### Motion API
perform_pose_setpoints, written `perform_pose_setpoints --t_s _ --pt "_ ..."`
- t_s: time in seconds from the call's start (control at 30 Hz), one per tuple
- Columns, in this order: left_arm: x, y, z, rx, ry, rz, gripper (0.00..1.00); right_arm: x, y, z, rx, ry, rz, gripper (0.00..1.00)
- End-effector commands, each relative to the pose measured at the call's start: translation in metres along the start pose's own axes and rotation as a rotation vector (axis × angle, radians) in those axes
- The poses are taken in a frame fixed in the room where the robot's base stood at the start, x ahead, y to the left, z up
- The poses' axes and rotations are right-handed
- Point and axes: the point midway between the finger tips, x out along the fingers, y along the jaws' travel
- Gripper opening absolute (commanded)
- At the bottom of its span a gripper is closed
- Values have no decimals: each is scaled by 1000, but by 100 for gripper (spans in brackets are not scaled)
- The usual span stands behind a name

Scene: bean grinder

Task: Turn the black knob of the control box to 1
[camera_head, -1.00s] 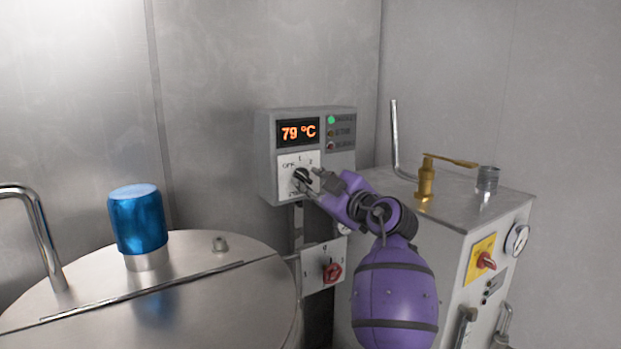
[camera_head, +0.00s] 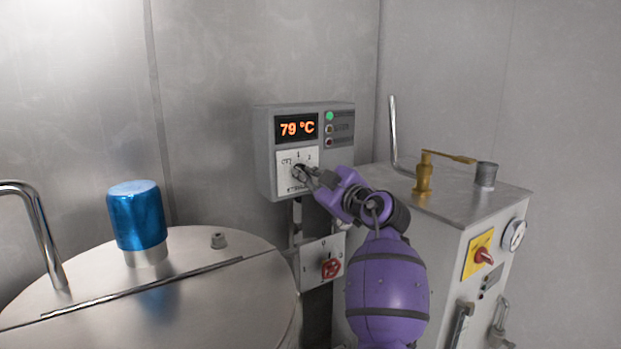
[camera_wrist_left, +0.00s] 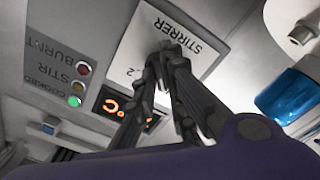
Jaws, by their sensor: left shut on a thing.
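The grey control box (camera_head: 264,152) hangs on the metal wall in the head view, with an orange display (camera_head: 297,127) reading 79 °C. Its white dial plate (camera_head: 284,158) carries the marks OFF, 1 and 2; the wrist view shows the plate (camera_wrist_left: 143,40) upside down with the word STIRRER. The black knob (camera_head: 298,171) sits on this plate, mostly covered by my fingers, so I cannot tell where it points. My left gripper (camera_head: 304,174) is shut on the knob; in the wrist view its fingers (camera_wrist_left: 168,52) meet at the plate. My right gripper is out of view.
A red switch (camera_head: 331,269) on a white plate is below the box. A steel vessel lid (camera_head: 220,285) with a blue cap (camera_head: 138,216) stands at left. A steel cabinet (camera_head: 450,208) with a brass fitting (camera_head: 424,178) stands at right, behind my purple arm.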

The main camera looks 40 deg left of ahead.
Motion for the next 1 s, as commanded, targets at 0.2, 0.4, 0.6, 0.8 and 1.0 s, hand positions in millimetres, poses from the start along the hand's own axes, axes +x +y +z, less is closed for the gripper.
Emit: perform_pose_setpoints --t_s 0.2,0.4,0.6,0.8,1.0 --pt "0 0 0 93 0 1 0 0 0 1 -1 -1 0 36" --pt "0 0 0 248 1 1 0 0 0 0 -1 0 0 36" --pt "0 0 -2 420 2 0 0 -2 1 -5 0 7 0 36" --pt "0 0 -1 571 0 0 0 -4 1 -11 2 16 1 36" --pt "0 1 -2 682 1 1 0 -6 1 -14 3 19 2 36"
